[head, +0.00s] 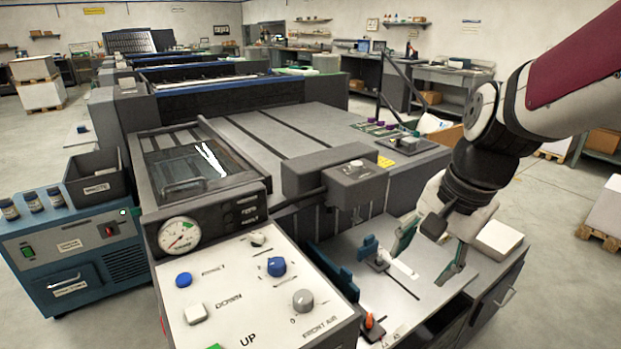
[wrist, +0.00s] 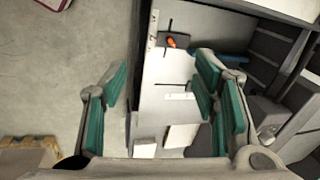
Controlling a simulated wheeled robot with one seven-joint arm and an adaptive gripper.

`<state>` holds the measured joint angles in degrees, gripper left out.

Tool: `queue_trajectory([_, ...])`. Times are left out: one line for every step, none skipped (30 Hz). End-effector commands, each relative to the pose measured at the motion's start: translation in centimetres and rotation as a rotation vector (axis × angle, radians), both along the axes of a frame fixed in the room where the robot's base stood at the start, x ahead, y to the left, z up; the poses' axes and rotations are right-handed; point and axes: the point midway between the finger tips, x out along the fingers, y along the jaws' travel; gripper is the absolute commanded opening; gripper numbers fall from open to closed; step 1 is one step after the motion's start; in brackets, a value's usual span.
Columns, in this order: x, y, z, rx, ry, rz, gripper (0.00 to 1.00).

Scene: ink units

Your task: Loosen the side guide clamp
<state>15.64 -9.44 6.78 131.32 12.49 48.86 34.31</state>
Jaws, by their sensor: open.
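My gripper (head: 429,256) hangs open over a grey side table (head: 425,300), fingers pointing down with teal pads. In the wrist view my gripper (wrist: 163,96) shows the table between its fingers, with nothing held. A small dark block with an orange lever (head: 369,321) sits near the table's front edge; the lever also shows in the wrist view (wrist: 171,42), beyond the fingertips. I take this as the side guide clamp, but its label is unreadable. A blue upright guide plate (head: 334,274) stands beside it. A second blue piece (head: 369,248) stands behind, near the left finger.
A control panel (head: 240,300) with knobs and a gauge borders the table on the left. A grey housing (head: 355,187) stands behind it. A white block (head: 498,239) lies to the right of my gripper.

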Motion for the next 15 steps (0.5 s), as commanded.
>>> queue_trajectory([2.0,-0.5,-3.0,0.038,0.034,-0.083,0.55])
queue_trajectory([3.0,-0.7,-4.1,0.060,0.050,-0.134,0.55])
queue_trajectory([4.2,-1.0,-5.8,0.091,0.073,-0.203,0.55])
queue_trajectory([5.1,-1.3,-7.0,0.113,0.091,-0.256,0.55])
queue_trajectory([5.9,-1.5,-8.3,0.135,0.110,-0.309,0.55])
queue_trajectory([7.1,-1.9,-10.1,0.166,0.133,-0.381,0.55])
queue_trajectory([7.9,-2.1,-11.4,0.189,0.151,-0.432,0.55])
queue_trajectory([8.7,-2.4,-12.7,0.211,0.168,-0.484,0.55])
queue_trajectory([9.6,-2.8,-14.3,0.238,0.193,-0.550,0.55])
queue_trajectory([10.3,-3.0,-15.5,0.259,0.209,-0.599,0.55])
queue_trajectory([10.8,-3.3,-16.6,0.276,0.226,-0.642,0.55])
queue_trajectory([11.6,-3.6,-17.9,0.300,0.244,-0.696,0.55])
queue_trajectory([12.0,-3.7,-18.8,0.315,0.257,-0.732,0.55])
queue_trajectory([12.4,-3.9,-19.6,0.329,0.270,-0.764,0.55])
queue_trajectory([12.8,-4.1,-20.4,0.344,0.282,-0.802,0.55])
